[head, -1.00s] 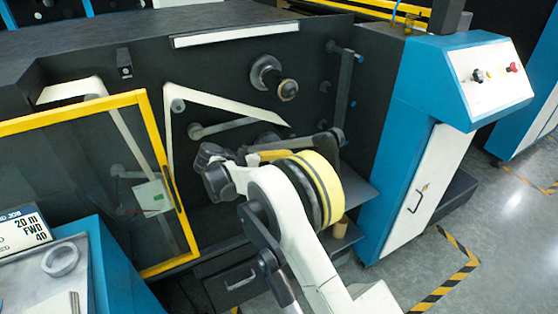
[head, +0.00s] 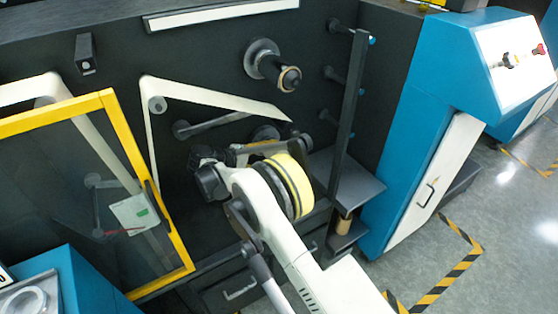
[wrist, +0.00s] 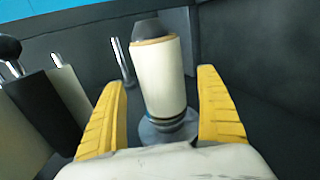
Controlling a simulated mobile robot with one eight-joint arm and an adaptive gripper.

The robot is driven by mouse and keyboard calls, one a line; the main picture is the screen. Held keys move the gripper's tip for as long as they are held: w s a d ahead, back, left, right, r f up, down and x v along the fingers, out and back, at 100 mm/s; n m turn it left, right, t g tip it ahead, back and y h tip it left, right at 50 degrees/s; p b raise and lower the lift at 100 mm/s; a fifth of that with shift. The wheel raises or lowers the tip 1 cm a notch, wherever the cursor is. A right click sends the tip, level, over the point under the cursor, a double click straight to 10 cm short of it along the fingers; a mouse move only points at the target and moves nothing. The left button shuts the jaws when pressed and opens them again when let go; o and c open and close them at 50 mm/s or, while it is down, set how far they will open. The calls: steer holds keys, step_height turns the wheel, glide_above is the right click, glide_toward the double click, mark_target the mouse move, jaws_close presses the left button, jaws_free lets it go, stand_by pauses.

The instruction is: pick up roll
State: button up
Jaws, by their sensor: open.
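A cream roll (wrist: 160,80) sits on a spindle in the wrist view, with a dark tip, a tan ring and a round grey flange at its base. My gripper (wrist: 163,84) is open, with one yellow finger on each side of the roll and visible gaps between. In the head view my wrist and arm hide most of the gripper and this roll.
Another spindle (head: 274,64) with a tan-ringed end sticks out above. A dark upright bar (head: 347,120) and a shelf (head: 355,188) stand right of my arm. A yellow-framed door (head: 112,112) is at left. A blue cabinet (head: 418,120) stands at right.

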steer(key=b+x, duration=0.2)
steer(key=x, duration=0.3)
steer(key=shift+f+b, duration=0.1)
steer(key=shift+b, duration=0.3)
steer(key=shift+a, duration=0.1)
steer(key=c, duration=1.3)
steer(key=shift+c, duration=0.2)
steer(key=shift+r+p, duration=0.25)
steer(key=shift+p, duration=0.3)
steer(key=shift+s+p, duration=0.15)
steer(key=shift+p, duration=0.15)
steer(key=s+d+p, duration=0.4)
steer(key=s+d, duration=0.6)
steer(key=s, duration=0.4)
steer(key=shift+s, duration=0.3)
